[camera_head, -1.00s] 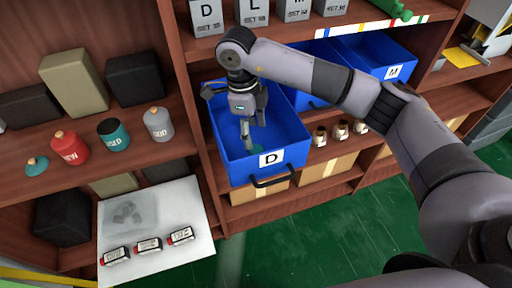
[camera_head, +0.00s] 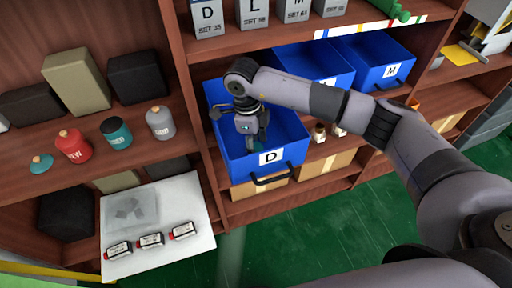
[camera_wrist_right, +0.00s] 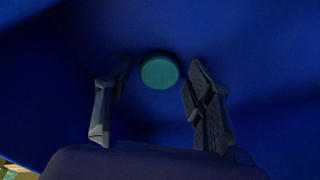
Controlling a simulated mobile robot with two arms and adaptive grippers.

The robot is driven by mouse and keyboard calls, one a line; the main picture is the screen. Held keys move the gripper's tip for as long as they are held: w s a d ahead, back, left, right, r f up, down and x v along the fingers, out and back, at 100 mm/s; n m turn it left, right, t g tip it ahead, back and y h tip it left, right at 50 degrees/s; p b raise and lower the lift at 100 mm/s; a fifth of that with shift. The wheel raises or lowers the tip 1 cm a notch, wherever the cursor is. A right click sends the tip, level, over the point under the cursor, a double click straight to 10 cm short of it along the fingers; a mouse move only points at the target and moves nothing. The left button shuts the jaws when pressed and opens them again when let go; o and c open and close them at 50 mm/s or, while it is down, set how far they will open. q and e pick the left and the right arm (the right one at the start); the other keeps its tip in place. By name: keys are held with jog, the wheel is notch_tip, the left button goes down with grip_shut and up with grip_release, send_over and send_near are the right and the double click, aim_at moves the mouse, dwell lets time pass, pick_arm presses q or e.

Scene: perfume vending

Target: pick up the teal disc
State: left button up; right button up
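The teal disc (camera_wrist_right: 160,71) lies on the floor of the blue drawer marked D (camera_head: 287,157). In the right wrist view it shows between and just beyond the fingertips, not touching them as far as I can see. In the head view a small bit of teal (camera_head: 257,145) shows under the fingers; the rest is hidden. My right gripper (camera_wrist_right: 158,82) is open and points down into the drawer, which also fills the right wrist view; in the head view the gripper (camera_head: 254,140) is inside the drawer. My left gripper is not in view.
Two more blue drawers, one marked M (camera_head: 392,71), stand to the right. A red jar (camera_head: 73,147), a teal jar (camera_head: 116,133) and a grey jar (camera_head: 160,123) stand on the left shelf. A white board (camera_head: 194,213) with small bottles is below. The drawer's walls surround the gripper.

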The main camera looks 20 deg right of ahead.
jog(key=c, duration=0.6)
jog(key=shift+c, duration=0.2)
